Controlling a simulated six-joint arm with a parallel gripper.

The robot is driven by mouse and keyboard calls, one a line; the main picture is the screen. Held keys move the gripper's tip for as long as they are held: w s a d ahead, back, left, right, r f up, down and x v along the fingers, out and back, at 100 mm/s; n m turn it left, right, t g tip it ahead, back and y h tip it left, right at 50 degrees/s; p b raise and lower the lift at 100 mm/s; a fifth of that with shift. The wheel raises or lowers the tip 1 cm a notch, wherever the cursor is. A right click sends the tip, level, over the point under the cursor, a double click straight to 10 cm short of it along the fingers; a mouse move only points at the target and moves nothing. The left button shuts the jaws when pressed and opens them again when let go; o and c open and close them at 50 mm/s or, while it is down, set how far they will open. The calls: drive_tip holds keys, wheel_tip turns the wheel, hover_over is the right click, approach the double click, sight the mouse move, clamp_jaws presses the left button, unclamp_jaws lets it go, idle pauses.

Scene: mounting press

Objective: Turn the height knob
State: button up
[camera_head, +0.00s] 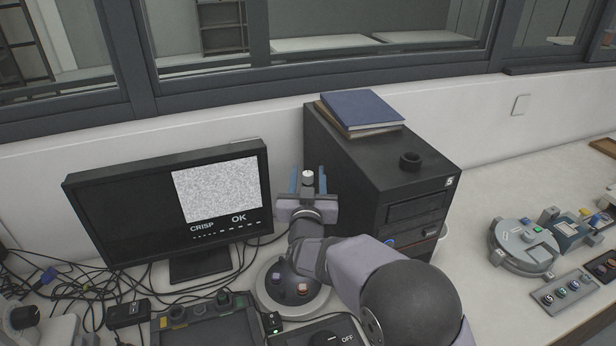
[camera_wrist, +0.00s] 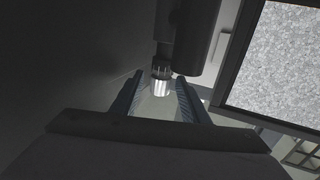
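The height knob appears to be the small silver, ribbed cylinder (camera_wrist: 161,83) in the wrist view. It sits below a dark column and lies between the tips of my gripper (camera_wrist: 160,78). A gap shows on each side of it, so the fingers do not appear to touch it. In the head view my gripper (camera_head: 308,178) is in front of the black cabinet's left side, its two blue fingers spread. A small white-topped part (camera_head: 308,174) shows between them, likely the same knob. My wrist and arm hide most of what is below.
A monitor (camera_head: 130,215) reading "CRISP OK" stands close left. A black computer case (camera_head: 350,180) with books (camera_head: 362,110) on top stands just right. Cables (camera_head: 50,275) and a control box (camera_head: 205,322) fill the front left.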

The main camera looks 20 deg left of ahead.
sight(308, 180)
drive_tip(key=shift+s+f, duration=0.15)
drive_tip(key=shift+s+d, duration=0.15)
drive_tip(key=shift+s, duration=0.05)
drive_tip(key=shift+b+v, duration=1.75)
drive_tip(key=shift+v, duration=1.6)
